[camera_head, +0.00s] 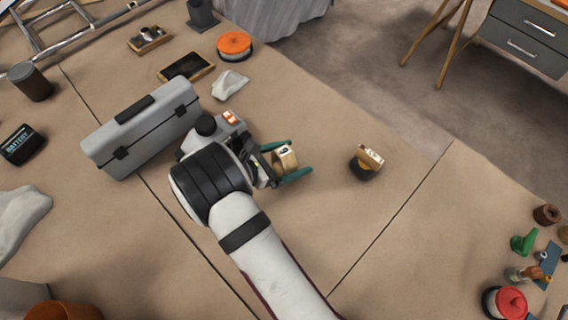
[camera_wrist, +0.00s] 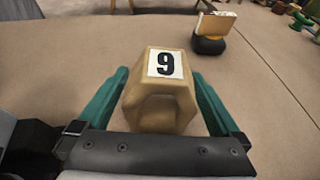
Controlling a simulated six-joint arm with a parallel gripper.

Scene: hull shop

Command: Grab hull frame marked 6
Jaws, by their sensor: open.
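The fingers are open, one on each side, with a narrow gap visible at least on the right. In the head view the frame (camera_head: 285,158) sits between the fingers of my gripper (camera_head: 301,157). Another wooden piece (camera_head: 371,155) rests on a dark base (camera_head: 363,171) to the right; its marking is not readable.
A grey toolbox (camera_head: 145,128) stands close to the left of my gripper. A crumpled white cloth (camera_head: 230,84), a dark tray (camera_head: 186,66) and an orange disc (camera_head: 234,45) lie beyond. Small coloured parts sit at the far right. The bench around the second piece is clear.

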